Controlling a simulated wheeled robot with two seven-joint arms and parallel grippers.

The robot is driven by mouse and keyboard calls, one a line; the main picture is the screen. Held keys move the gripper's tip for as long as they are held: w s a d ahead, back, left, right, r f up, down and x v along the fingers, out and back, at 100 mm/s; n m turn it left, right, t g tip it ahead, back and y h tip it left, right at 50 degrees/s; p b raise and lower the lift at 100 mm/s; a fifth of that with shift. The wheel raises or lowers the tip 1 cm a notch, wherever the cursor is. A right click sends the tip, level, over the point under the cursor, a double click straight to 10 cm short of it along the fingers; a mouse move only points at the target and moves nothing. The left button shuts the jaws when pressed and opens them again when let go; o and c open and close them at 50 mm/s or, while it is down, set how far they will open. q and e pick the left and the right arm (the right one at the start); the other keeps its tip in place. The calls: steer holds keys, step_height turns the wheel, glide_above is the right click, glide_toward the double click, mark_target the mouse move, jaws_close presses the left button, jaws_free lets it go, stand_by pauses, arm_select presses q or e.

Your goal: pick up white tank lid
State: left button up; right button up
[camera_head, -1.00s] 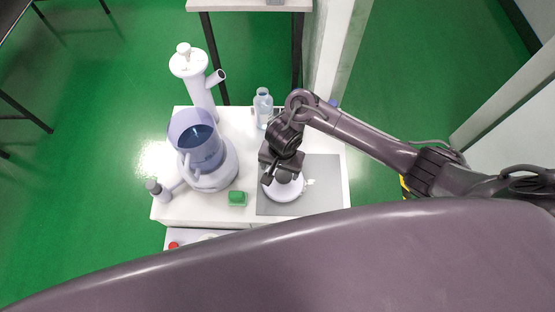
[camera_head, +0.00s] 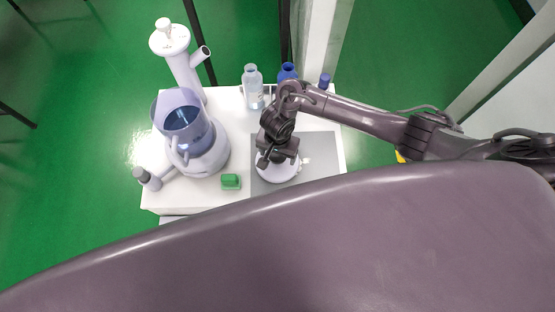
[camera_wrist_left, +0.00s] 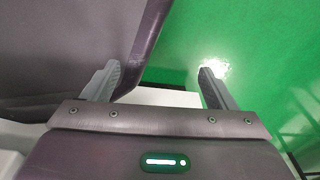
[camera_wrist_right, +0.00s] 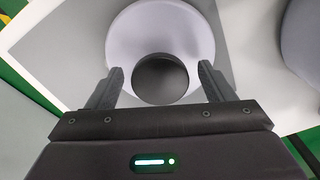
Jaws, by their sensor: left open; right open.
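The white tank lid (camera_head: 277,174) is a round white disc with a dark round knob, lying on the grey mat (camera_head: 320,147). In the right wrist view the lid (camera_wrist_right: 122,40) shows with its dark knob (camera_wrist_right: 160,79) between my fingers. My right gripper (camera_wrist_right: 160,88) is open, its fingers on either side of the knob with small gaps. In the head view my right gripper (camera_head: 272,162) is over the lid and hides part of it. My left gripper (camera_wrist_left: 161,75) is open and empty, seen in the left wrist view with green floor beyond it.
A white apparatus with a transparent blue tank (camera_head: 184,128) and a tall white column (camera_head: 182,68) stands at the left of the white table (camera_head: 160,203). A green block (camera_head: 231,181) lies left of the mat. A clear bottle (camera_head: 253,87) and a blue bottle (camera_head: 287,72) stand behind.

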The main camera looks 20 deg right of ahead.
steer(key=c, duration=1.1)
arm_select(q)
steer(key=s, duration=0.2)
steer(key=shift+s+a+f, duration=0.1)
steer(key=shift+s+a, duration=0.05)
steer(key=shift+s, duration=0.2)
arm_select(e)
steer(key=shift+o, duration=0.2)
arm_select(q)
steer(key=shift+w, duration=0.1)
arm_select(e)
steer(key=shift+r, duration=0.1)
steer(key=shift+r, duration=0.3)
step_height(320, 180, up, 9)
steer(key=p, duration=0.5)
steer(key=shift+r, duration=0.15)
arm_select(q)
step_height(320, 180, up, 14)
steer(key=p, duration=0.9)
steer(key=shift+s+f, duration=0.25)
arm_select(e)
step_height(320, 180, up, 10)
